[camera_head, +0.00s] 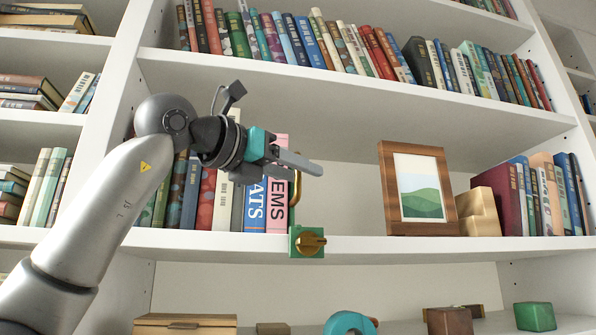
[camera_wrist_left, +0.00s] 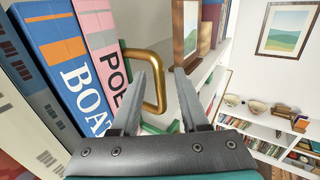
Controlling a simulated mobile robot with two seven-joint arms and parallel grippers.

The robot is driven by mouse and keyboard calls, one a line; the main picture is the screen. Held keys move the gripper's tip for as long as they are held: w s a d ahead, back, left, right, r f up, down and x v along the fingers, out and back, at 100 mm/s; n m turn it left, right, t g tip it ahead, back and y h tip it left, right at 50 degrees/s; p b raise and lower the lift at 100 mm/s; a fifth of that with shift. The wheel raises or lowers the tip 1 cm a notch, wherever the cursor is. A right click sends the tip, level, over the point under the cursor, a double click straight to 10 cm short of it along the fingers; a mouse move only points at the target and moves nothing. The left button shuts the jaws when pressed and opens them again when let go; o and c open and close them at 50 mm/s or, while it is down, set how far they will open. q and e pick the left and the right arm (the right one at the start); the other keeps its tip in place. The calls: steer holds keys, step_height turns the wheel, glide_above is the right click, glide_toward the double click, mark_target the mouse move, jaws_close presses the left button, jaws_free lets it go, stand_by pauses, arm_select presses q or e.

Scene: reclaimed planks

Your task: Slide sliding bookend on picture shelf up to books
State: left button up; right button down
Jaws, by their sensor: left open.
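The sliding bookend sits on the picture shelf (camera_head: 220,241), with a green block and brass knob (camera_head: 307,242) at the shelf's front edge. Its brass handle (camera_head: 297,190) rises behind my left gripper, and also shows in the left wrist view (camera_wrist_left: 160,85). The row of books (camera_head: 253,210) stands left of the bookend, ending in a pink book (camera_wrist_left: 103,55). The bookend is close to the pink book; I cannot tell whether they touch. My left gripper (camera_head: 308,163) is open, with the handle showing between its fingers, not gripped. My right gripper is not in view.
A wooden picture frame (camera_head: 387,190) stands to the right on the same shelf, beside a tan block-like object (camera_head: 478,213) and more books (camera_head: 550,190). Bare shelf lies between bookend and frame. Another full book shelf (camera_head: 330,78) runs above.

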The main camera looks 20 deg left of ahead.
arm_select(q)
steer(key=shift+s, duration=0.35)
steer(key=b+v, duration=0.3)
steer(key=v, duration=1.1)
steer(key=shift+s+a, duration=0.2)
steer(key=shift+s, duration=0.05)
